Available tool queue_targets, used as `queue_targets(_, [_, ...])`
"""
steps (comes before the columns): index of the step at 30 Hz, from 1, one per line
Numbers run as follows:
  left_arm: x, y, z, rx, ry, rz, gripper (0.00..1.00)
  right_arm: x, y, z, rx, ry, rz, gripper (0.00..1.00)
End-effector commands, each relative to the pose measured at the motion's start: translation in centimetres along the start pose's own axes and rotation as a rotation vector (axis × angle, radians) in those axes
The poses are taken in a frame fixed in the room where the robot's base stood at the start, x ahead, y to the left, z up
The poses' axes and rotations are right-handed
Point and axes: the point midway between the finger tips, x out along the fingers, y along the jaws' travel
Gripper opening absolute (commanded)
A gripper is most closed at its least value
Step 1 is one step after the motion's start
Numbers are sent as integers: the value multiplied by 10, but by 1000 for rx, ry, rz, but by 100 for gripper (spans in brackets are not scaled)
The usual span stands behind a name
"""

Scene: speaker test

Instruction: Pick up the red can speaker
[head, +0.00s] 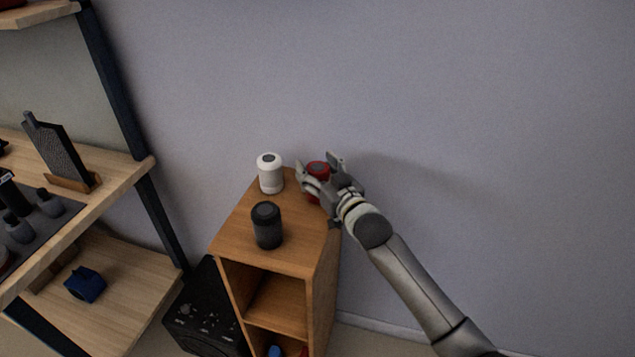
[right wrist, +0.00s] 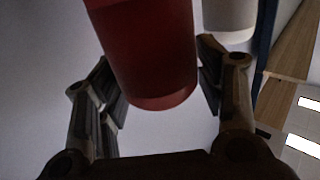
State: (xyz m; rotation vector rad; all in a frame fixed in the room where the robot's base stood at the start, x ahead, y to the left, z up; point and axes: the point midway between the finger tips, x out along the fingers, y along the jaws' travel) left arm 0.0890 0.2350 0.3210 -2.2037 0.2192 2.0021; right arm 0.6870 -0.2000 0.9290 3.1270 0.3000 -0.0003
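The red can speaker (head: 318,168) is at the back right of the wooden cabinet top (head: 288,248), partly hidden by my right gripper (head: 318,163). My right gripper is open, with one finger on each side of the red can. In the right wrist view, the red can (right wrist: 150,55) fills the space between the fingertips (right wrist: 158,82), with small gaps beside it; contact cannot be made out. It looks to be standing on the cabinet, but its base is hidden in the head view. My left gripper is not in view.
A white can speaker (head: 270,174) stands just left of the red one. A black can speaker (head: 267,226) stands nearer the front. A wall (head: 450,120) is close behind the cabinet. A wooden shelf unit (head: 120,165) stands at left, with a black speaker box (head: 205,312) on the floor.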

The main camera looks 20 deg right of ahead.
Motion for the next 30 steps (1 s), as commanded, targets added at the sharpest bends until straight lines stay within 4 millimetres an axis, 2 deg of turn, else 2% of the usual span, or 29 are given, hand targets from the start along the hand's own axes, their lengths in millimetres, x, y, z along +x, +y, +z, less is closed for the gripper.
queue_targets(1, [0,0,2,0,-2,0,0,0,0,0,0,0,0,51])
queue_targets(9, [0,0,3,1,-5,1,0,0,0,-2,0,3,0,18])
queue_targets(20, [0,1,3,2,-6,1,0,0,0,-8,-1,5,0,18])
queue_targets(26, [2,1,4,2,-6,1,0,0,0,-35,-1,9,-1,18])
queue_targets(30, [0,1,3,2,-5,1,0,-13,-15,-56,3,7,-3,18])
